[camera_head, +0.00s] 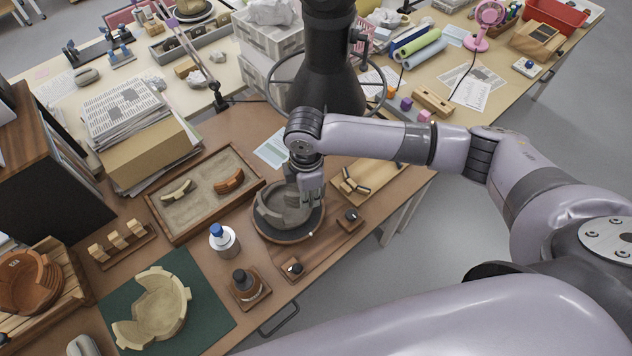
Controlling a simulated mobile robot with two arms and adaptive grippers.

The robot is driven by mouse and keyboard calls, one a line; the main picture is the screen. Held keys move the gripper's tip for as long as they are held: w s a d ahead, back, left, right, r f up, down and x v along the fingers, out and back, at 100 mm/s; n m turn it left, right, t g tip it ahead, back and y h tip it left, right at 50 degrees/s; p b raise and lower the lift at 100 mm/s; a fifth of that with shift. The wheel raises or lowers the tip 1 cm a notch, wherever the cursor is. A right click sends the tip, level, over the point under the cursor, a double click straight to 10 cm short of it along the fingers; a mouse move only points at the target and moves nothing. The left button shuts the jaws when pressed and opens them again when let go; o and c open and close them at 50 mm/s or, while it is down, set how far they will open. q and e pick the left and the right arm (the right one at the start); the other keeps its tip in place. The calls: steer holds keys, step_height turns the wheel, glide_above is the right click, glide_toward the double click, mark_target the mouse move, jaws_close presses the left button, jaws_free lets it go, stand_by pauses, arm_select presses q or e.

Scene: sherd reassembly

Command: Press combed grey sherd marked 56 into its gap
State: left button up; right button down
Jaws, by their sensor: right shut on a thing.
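A partly rebuilt grey vessel (279,203) stands on a dark round turntable (288,238) near the front edge of the wooden table. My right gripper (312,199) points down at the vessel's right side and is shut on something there. The gripper hides most of what it holds; it appears to be the combed grey sherd. The number 56 cannot be read, and I cannot tell whether the sherd touches the vessel's wall. My left gripper is out of view.
A sand tray (205,207) with two sherds lies left of the turntable. A blue-capped bottle (223,239) and a dark bottle (244,283) stand close in front. A cream vessel (157,304) sits on a green mat (207,322). A wooden tray (372,172) lies behind right.

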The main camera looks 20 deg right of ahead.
steer(key=n, duration=0.1)
steer(key=n+p, duration=0.1)
steer(key=f, duration=0.1)
steer(key=shift+w+a+n, duration=0.25)
steer(key=shift+w+n, duration=0.05)
steer(key=shift+n, duration=0.1)
steer(key=shift+w+f+n+p, duration=0.1)
steer(key=shift+f+n+p, duration=0.4)
steer(key=shift+n, duration=0.3)
steer(key=shift+f, duration=1.25)
steer(key=shift+w+a+f+b, duration=0.1)
steer(key=shift+w+f+b, duration=0.05)
steer(key=shift+f+b, duration=1.3)
steer(key=shift+w+a+f+b, duration=0.1)
steer(key=shift+w+f+b, duration=0.05)
steer(key=shift+f+b, duration=1.3)
steer(key=shift+w+f, duration=0.1)
steer(key=shift+w, duration=0.15)
steer(key=shift+f, duration=0.15)
steer(key=shift+f, duration=0.15)
steer(key=shift+s+f, duration=0.15)
